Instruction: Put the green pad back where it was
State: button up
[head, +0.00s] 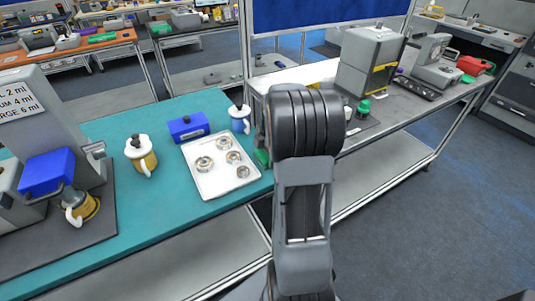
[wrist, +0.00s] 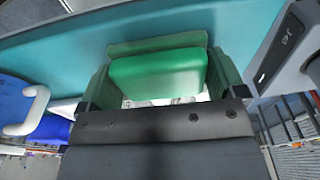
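The green pad (wrist: 157,75) shows in the middle of the wrist view, between the two fingers of my gripper (wrist: 160,88). The fingers appear to touch its left and right sides. A second green strip (wrist: 155,43) shows just behind its top edge; I cannot tell whether it is part of the same pad. In the head view my arm hides the gripper, and only a small green patch (head: 262,158) shows beside it, at the right end of the teal table (head: 125,225).
A white tray with several round metal parts (head: 213,185) lies left of my arm. A blue box (head: 188,127), a blue-and-white jug (head: 240,120) and a yellow-and-white jug (head: 141,155) stand nearby. A grey machine (head: 370,60) stands on the right bench.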

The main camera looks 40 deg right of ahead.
jog(key=shift+o, duration=0.9)
jog(key=shift+r+p, duration=0.3)
notch_tip(320, 180, up, 11)
jog(key=d, duration=0.1)
jog(key=s+a+f+m+t, duration=0.1)
jog(key=s+a+m, duration=0.3)
jog(key=a, duration=0.3)
jog(key=s+a+f+m+t, duration=0.1)
jog(key=s+a+m, duration=0.3)
jog(key=a+m, duration=0.3)
jog(key=s+a+f+m+t+h, duration=0.1)
jog(key=s+a+m, duration=0.3)
jog(key=a, duration=0.4)
jog(key=shift+s+f+m, duration=0.2)
jog(key=shift+f+m, duration=0.1)
jog(key=shift+m, duration=0.4)
